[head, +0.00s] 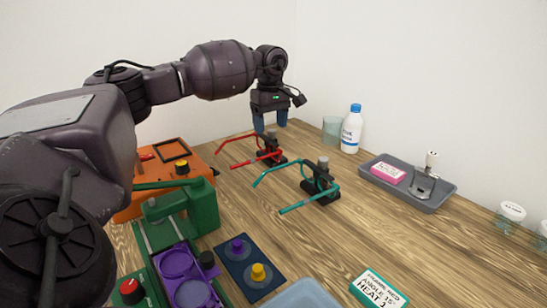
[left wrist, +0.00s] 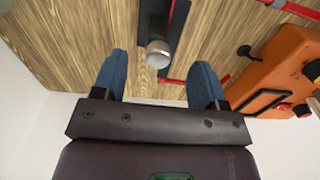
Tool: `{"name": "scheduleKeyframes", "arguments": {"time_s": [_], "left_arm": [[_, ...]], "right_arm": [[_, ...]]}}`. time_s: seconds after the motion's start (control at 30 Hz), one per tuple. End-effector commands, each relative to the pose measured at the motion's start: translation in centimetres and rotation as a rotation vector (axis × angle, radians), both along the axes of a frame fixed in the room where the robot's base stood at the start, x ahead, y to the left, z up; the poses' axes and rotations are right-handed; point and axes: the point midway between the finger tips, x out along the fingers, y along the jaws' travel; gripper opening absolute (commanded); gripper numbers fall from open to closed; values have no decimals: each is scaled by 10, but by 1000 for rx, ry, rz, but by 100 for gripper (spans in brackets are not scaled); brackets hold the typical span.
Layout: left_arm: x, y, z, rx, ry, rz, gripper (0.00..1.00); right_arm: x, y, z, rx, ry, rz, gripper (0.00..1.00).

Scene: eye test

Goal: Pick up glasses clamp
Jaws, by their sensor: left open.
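Two glasses clamps with dark bodies and grey knobs stand on the wooden table. One clamp (head: 273,157) holds a red glasses frame (head: 238,137); the other clamp (head: 318,190) holds a teal frame (head: 290,209). My left gripper (head: 270,124) is open with blue fingers, pointing down just above or behind the red frame's clamp. In the left wrist view, that clamp's knob (left wrist: 158,53) appears between the open fingers (left wrist: 160,62), with no visible contact. Parts of the red frame (left wrist: 172,81) show there too. My right gripper is not in view.
An orange device (head: 165,160) and a green machine (head: 200,208) stand at the left. A grey tray (head: 440,205) holds a pink box (head: 388,174). A white bottle (head: 351,130) and a glass (head: 331,130) stand at the back.

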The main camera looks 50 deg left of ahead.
Motion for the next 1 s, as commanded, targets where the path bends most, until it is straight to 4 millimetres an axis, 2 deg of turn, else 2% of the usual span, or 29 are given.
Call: {"name": "scheduleKeyframes", "arguments": {"time_s": [0.17, 0.5, 0.77, 0.8, 1.0], "left_arm": [[0, 0, -7, 0, -1, 0, 66], [-2, -2, -50, 1, 4, 0, 66], [-1, -2, -53, 0, -2, 0, 66], [-1, -2, -53, 0, -2, 0, 64], [-2, -2, -53, 0, -2, 0, 34]], "right_arm": [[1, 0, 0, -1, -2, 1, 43], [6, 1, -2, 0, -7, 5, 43], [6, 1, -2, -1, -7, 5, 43], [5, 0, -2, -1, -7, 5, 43], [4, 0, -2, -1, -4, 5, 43]]}}
